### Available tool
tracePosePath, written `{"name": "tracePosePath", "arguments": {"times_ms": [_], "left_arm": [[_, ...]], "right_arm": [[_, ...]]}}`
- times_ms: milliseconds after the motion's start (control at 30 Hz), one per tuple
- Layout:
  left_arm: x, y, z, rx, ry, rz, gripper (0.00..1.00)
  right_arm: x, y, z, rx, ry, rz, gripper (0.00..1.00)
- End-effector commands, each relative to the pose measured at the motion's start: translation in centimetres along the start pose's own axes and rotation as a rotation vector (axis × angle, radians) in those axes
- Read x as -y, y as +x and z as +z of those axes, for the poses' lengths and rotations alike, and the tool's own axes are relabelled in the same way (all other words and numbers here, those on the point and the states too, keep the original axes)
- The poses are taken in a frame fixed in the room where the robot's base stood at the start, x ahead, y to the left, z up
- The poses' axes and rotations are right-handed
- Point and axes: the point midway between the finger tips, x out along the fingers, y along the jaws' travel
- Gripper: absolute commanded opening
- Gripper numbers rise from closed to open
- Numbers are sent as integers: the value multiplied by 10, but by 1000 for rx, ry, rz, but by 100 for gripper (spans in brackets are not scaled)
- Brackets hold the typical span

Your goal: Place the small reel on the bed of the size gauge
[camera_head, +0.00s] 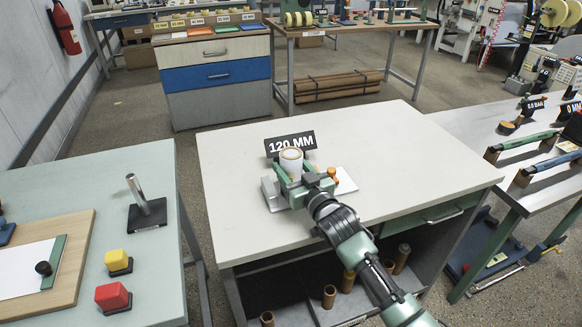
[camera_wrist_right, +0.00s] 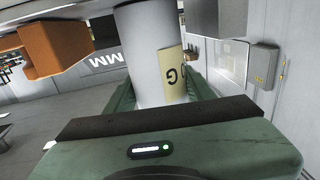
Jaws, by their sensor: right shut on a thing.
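The small reel (camera_head: 291,160) is a white roll with a brown core, standing upright at the size gauge. My right gripper (camera_head: 297,183) is shut on it from the near side. In the right wrist view the reel (camera_wrist_right: 146,45) fills the space between the green fingers, with a tan label on its side. The size gauge's pale bed (camera_head: 346,181) shows on both sides of my gripper, with a black 120 MM sign (camera_head: 290,144) behind it. I cannot tell whether the reel touches the bed. My left gripper is not in view.
The gauge is on a white table (camera_head: 390,150) with clear space around it. A green table (camera_head: 80,200) at left carries a metal post (camera_head: 138,193), a yellow block (camera_head: 116,260) and a red block (camera_head: 112,296). A bench with rollers (camera_head: 530,141) is at right.

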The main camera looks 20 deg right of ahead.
Motion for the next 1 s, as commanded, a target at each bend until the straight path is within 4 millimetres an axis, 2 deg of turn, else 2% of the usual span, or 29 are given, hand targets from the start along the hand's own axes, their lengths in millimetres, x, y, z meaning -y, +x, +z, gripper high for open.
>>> {"name": "tracePosePath", "arguments": {"times_ms": [67, 100, 167, 200, 567, 667, 1000], "left_arm": [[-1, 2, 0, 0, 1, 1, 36], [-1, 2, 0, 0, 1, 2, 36], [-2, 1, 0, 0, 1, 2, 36], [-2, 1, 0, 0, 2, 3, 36], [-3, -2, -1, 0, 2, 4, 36], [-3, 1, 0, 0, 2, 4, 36], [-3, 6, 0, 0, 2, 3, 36]], "right_arm": [[0, 0, 3, -1, 0, 0, 5], [0, 0, 4, 0, 0, 0, 56], [0, 0, 3, 0, 0, 0, 73], [0, 0, 3, 0, 0, 0, 75], [0, 0, -3, 0, -1, 0, 75], [0, -13, 1, 2, 0, 0, 75], [0, -85, 2, 2, -1, 0, 75]]}}
